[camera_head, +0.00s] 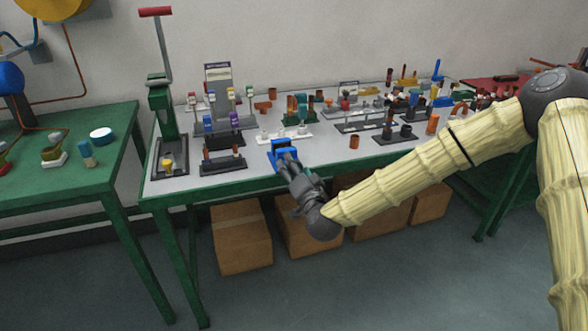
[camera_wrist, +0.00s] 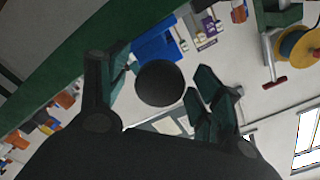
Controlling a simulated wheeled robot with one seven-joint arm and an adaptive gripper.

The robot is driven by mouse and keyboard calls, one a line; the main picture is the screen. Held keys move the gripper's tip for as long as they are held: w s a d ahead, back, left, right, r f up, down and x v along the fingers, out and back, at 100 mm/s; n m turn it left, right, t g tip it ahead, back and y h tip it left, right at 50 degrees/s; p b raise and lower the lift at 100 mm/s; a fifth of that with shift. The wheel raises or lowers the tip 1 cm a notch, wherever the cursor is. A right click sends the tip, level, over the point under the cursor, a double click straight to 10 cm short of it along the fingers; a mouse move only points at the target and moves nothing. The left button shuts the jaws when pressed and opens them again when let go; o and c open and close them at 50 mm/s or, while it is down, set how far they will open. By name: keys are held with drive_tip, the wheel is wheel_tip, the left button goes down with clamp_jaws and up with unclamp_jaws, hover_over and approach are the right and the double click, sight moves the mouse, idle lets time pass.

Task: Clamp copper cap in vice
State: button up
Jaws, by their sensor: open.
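A blue block-like fixture (camera_head: 284,148), which looks like the vice, sits at the front edge of the grey tabletop. It also shows in the wrist view (camera_wrist: 153,42), just beyond my fingers. My gripper (camera_head: 288,164) is close against the front of this fixture; I cannot tell whether they touch. In the wrist view my fingers (camera_wrist: 162,84) are spread apart. A dark round shape (camera_wrist: 160,83) shows between them; I cannot tell what it is. A small copper-brown cylinder (camera_head: 354,142), possibly the copper cap, stands on the table to the right. The vice jaws are mostly hidden.
The grey-topped bench (camera_head: 230,178) carries racks and several small parts behind and beside the blue fixture. A tall green press (camera_head: 163,115) stands at its left end. Another green table (camera_head: 70,180) is further left. Cardboard boxes (camera_head: 243,240) lie under the bench.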

drive_tip(key=v, duration=1.1)
drive_tip(key=shift+s, duration=0.15)
drive_tip(key=s+d+f+n+g+h+p, duration=0.1)
drive_tip(key=s+d+f+n+g+p, duration=0.15)
drive_tip(key=s+f+g, duration=0.5)
drive_tip(key=s+d+f+n+g+p, duration=0.15)
drive_tip(key=s+f+p, duration=0.25)
drive_tip(key=s+f, duration=0.75)
drive_tip(key=s+d+f+g+h+p, duration=0.2)
drive_tip(key=s+d+f+g, duration=0.2)
drive_tip(key=s+d, duration=0.3)
drive_tip(key=s+d+f+n+g+h+p, duration=0.1)
drive_tip(key=s+d+f+g+h+p, duration=0.1)
drive_tip(key=s+d, duration=0.6)
drive_tip(key=s+f+g+p, duration=0.1)
drive_tip(key=s+f+g, duration=0.1)
drive_tip(key=s, duration=0.4)
drive_tip(key=shift+s+d+f+n+h, duration=0.2)
drive_tip(key=shift+s+f+n+h, duration=0.1)
drive_tip(key=shift+s+f, duration=0.1)
